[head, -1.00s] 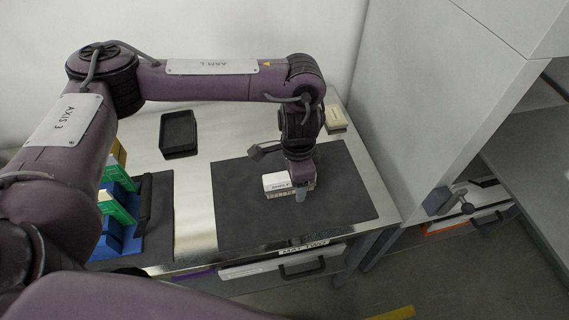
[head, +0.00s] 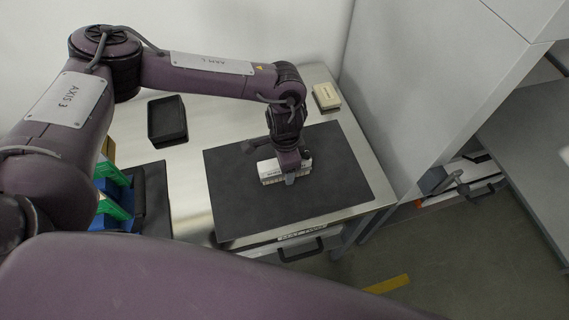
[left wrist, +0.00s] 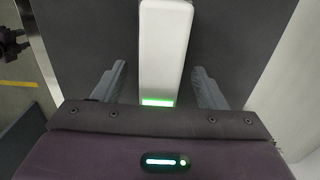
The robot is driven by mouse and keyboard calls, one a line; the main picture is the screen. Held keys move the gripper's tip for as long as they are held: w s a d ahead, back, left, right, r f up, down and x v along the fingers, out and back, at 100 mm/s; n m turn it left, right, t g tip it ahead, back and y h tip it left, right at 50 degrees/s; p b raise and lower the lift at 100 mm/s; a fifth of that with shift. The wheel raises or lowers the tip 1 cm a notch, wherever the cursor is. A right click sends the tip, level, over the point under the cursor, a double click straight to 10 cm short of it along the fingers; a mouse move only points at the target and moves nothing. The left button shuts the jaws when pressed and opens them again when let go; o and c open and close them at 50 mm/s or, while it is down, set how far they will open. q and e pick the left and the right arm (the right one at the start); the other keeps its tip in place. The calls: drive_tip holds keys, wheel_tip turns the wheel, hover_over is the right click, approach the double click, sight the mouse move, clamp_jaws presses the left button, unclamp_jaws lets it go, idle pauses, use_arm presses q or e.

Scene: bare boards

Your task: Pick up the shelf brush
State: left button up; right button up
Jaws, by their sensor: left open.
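The shelf brush (head: 270,172) has a long white back with pale bristles along its near side. It lies on the dark mat (head: 325,190) on the metal table. My left gripper (head: 290,178) is low over it, pointing down, and hides part of its middle in the head view. In the left wrist view the brush's white back (left wrist: 166,50) runs lengthwise between the two fingers of my left gripper (left wrist: 159,86). The fingers are open, with a gap on each side. My right gripper is not in view.
A black tray (head: 167,121) lies behind the mat at left. A cream block (head: 326,97) sits at the back corner. Blue and green boxes (head: 108,205) stand at the left, partly behind my arm. A tall grey cabinet (head: 420,90) borders the right side.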

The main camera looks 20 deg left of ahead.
use_arm(q)
drive_tip(key=c, duration=1.2)
drive_tip(key=shift+o, duration=0.2)
drive_tip(key=shift+r, duration=0.1)
wheel_tip(320, 180, up, 20)
drive_tip(key=shift+b, duration=0.35)
